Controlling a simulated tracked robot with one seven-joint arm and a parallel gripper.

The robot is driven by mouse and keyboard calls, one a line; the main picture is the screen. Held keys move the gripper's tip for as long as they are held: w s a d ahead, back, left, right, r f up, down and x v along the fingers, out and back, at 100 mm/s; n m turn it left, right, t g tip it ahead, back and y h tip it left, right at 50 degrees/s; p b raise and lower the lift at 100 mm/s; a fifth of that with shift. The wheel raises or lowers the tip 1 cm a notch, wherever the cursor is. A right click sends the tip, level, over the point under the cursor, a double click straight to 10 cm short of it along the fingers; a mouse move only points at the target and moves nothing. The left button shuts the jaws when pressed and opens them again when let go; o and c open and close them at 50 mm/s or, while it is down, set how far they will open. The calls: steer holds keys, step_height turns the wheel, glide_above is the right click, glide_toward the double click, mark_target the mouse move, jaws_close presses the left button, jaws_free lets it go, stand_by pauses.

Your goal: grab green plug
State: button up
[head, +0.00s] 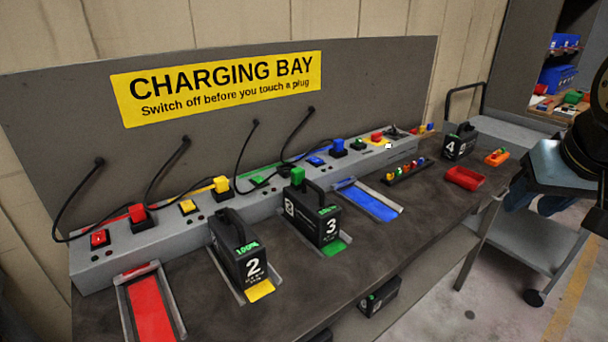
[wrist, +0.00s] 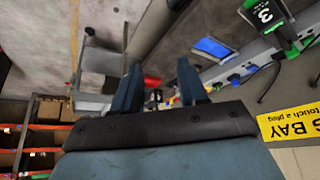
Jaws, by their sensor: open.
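The green plug (head: 297,175) stands on the long grey charging strip (head: 190,238), just behind battery 3 (head: 325,225), which hides its lower part. A black cable runs down to it from the back panel. In the wrist view a green piece (wrist: 287,34) beside battery 3 (wrist: 264,12) looks like the same plug, near the right edge. My gripper (wrist: 160,84) is open with nothing between its two fingers. It is well away from the plug; in the head view its arm is at the far right, beyond the bench.
Red (head: 137,213), yellow (head: 220,184) and blue (head: 338,145) plugs sit along the strip, with rocker switches beside them. Battery 2 (head: 240,255) stands left of battery 3. A red bin (head: 464,178) and battery 4 (head: 459,143) are at the right end. The blue bay (head: 370,203) is empty.

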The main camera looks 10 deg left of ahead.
steer(key=shift+o, duration=1.1)
steer(key=shift+w+d, duration=0.1)
steer(key=shift+w, duration=0.1)
steer(key=o, duration=0.3)
steer(key=w+t, duration=0.1)
steer(key=w, duration=0.3)
steer(key=w+a+n+t+h, duration=0.1)
steer(key=w, duration=0.4)
steer(key=w+n+t, duration=0.1)
steer(key=w, duration=0.3)
steer(key=shift+w+a+r+h, duration=0.2)
steer(key=shift+w+r+h, duration=0.1)
steer(key=shift+w+h, duration=0.1)
steer(key=shift+o, duration=0.2)
steer(key=w+a+f+n+t+y, duration=0.2)
steer(key=w+a+n, duration=0.3)
steer(key=w, duration=0.4)
steer(key=n+g+y, duration=0.6)
steer(key=n+y, duration=0.1)
steer(key=y, duration=0.6)
glide_toward(302, 171)
steer(key=x, duration=0.6)
steer(key=shift+w+r, duration=0.2)
steer(key=shift+w, duration=0.1)
steer(key=shift+s+f+x, duration=0.1)
steer(key=shift+s+x, duration=0.05)
steer(key=shift+x, duration=1.2)
steer(key=shift+s+f+x, duration=0.1)
steer(key=shift+x, duration=1.25)
